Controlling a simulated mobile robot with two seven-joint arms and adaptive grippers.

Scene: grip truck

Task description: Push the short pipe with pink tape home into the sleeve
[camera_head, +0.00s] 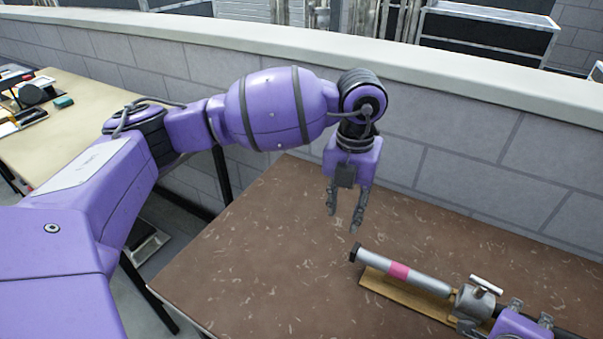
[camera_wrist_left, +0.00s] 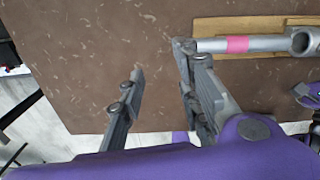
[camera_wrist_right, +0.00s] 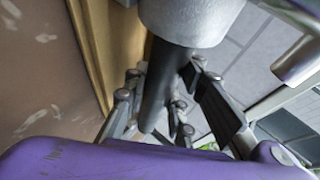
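The short pipe (camera_head: 430,282) is a grey tube with a band of pink tape (camera_head: 399,270) and a dark end at its left. It lies along a wooden strip, its right end meeting the grey sleeve (camera_head: 473,303); the pink band is in the open, left of the sleeve. My left gripper (camera_head: 345,212) points down, open and empty, just above and left of the dark end. The left wrist view shows the pipe (camera_wrist_left: 273,42) beside one finger. My right gripper (camera_wrist_right: 163,85) is closed around a dark rod (camera_wrist_right: 158,95) extending from the sleeve (camera_wrist_right: 190,22).
The wooden strip (camera_head: 405,302) lies on the brown tabletop (camera_head: 260,270), which is clear to the left. A T-shaped handle (camera_head: 486,284) sticks up from the sleeve. A low grey wall (camera_head: 480,140) runs behind. Another table (camera_head: 75,125) stands at far left.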

